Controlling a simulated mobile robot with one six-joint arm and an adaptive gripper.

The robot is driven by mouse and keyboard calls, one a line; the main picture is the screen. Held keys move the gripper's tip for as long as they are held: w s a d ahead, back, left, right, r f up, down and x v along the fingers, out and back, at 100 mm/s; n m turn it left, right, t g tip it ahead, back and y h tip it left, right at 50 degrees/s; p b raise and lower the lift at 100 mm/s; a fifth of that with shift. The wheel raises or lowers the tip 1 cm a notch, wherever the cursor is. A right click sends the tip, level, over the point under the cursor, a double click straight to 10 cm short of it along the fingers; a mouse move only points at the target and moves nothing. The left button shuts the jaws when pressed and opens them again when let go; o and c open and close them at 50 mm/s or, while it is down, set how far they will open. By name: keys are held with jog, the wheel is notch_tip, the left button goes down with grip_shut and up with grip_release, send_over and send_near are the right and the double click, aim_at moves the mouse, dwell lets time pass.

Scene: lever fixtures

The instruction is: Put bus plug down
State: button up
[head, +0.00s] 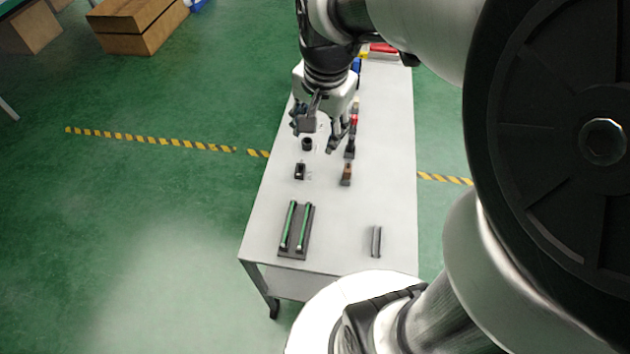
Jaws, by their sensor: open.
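My gripper (320,136) hangs over the white table, pointing down, with its fingers spread apart and nothing visible between them. I cannot tell for certain which small part is the bus plug. A black, square, socket-like part (300,171) sits on the table just in front of the gripper. A short black round part (307,144) stands below and beside the left finger. A brown-and-black upright part (346,174) is to the right, nearer than the right finger. A dark part with a red top (352,135) is just right of the gripper, partly hidden by it.
The white table (340,222) has a dark base with two green strips (296,229) and a grey bar (376,241) near its front edge. Red, yellow and blue items (380,50) lie at its far end. Cardboard boxes (137,25) stand on the floor. The table's front middle is clear.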

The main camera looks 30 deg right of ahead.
jog(key=s+a+r+n+t, duration=0.1)
jog(key=s+a+n, duration=0.3)
jog(key=s, duration=0.3)
jog(key=s+a+r+n+t, duration=0.1)
jog(key=s+a+n, duration=0.2)
jog(key=s+n, duration=0.4)
jog(key=shift+s+a+r+n+y, duration=0.3)
jog(key=shift+s+a+r, duration=0.1)
jog(key=shift+s, duration=0.15)
notch_tip(320, 180, down, 3)
jog(key=b, duration=0.2)
jog(key=shift+r+b, duration=0.15)
jog(key=shift+b, duration=0.25)
